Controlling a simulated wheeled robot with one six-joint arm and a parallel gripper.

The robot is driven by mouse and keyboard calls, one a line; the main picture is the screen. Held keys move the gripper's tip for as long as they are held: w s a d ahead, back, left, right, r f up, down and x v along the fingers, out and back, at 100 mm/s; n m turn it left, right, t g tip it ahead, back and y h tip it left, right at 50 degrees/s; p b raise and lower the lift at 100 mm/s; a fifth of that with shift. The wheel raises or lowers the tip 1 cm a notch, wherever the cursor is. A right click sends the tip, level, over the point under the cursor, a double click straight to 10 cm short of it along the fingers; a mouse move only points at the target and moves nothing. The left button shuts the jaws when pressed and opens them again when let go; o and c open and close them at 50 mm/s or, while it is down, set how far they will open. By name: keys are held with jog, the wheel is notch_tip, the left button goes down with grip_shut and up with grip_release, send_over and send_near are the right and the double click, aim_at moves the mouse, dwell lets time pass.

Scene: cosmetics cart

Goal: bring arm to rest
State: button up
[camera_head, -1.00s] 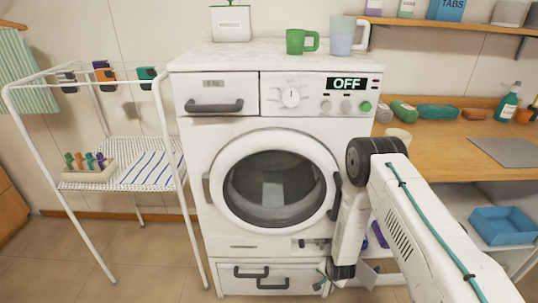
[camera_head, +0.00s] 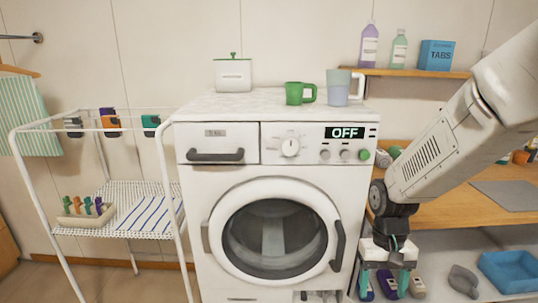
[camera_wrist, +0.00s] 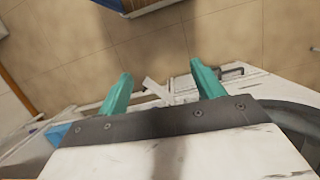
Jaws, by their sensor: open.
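My gripper (camera_head: 383,283) hangs pointing down at the right of the washing machine (camera_head: 225,187), in front of the shelf under the wooden counter. In the wrist view my gripper (camera_wrist: 160,85) shows two teal fingers spread apart, with nothing held between them. Below the fingers are the tiled floor (camera_wrist: 150,45) and white parts of the machine's lower front. My arm comes in from the upper right of the head view and bends down at the elbow. The washing machine's round door is closed and its display reads OFF.
A drying rack (camera_head: 165,190) with clips stands left of the machine. A wooden counter (camera_head: 430,212), a blue bin (camera_head: 510,272) and several bottles lie at the right. The floor in front looks clear.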

jog(key=s+d+r+t, duration=0.1)
jog(key=s+r+t, duration=0.3)
jog(key=s+r, duration=1.2)
jog(key=shift+s+d+r+n, duration=0.2)
jog(key=shift+s+r+n, duration=0.2)
jog(key=shift+r, duration=0.5)
